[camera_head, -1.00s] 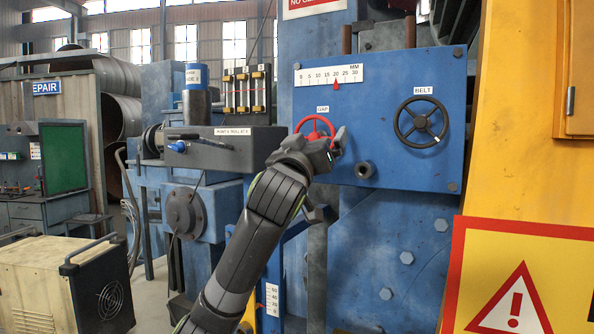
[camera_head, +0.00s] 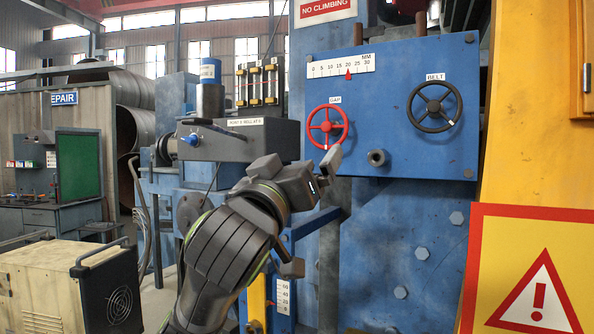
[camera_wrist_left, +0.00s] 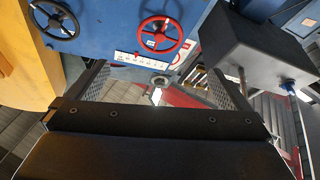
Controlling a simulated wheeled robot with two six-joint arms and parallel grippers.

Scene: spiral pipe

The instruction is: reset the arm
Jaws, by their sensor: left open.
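My left gripper (camera_head: 314,212) is open and empty, in front of the blue machine and below the red GAP handwheel (camera_head: 327,126). It is clear of the wheel, which shows whole. In the left wrist view my open fingers (camera_wrist_left: 163,88) stand wide apart with nothing between them, and the red handwheel (camera_wrist_left: 160,33) is beyond them. The black BELT handwheel (camera_head: 434,107) is to the right on the same blue panel (camera_head: 385,80). The red pointer (camera_head: 348,74) on the MM scale is near 20. My right gripper is not in view.
A dark grey box (camera_head: 240,140) on the machine is close behind my left arm. A yellow-red warning sign (camera_head: 530,270) stands at the right. A beige cabinet (camera_head: 45,285) is at the lower left. A short pipe stub (camera_head: 378,158) sticks out below the wheels.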

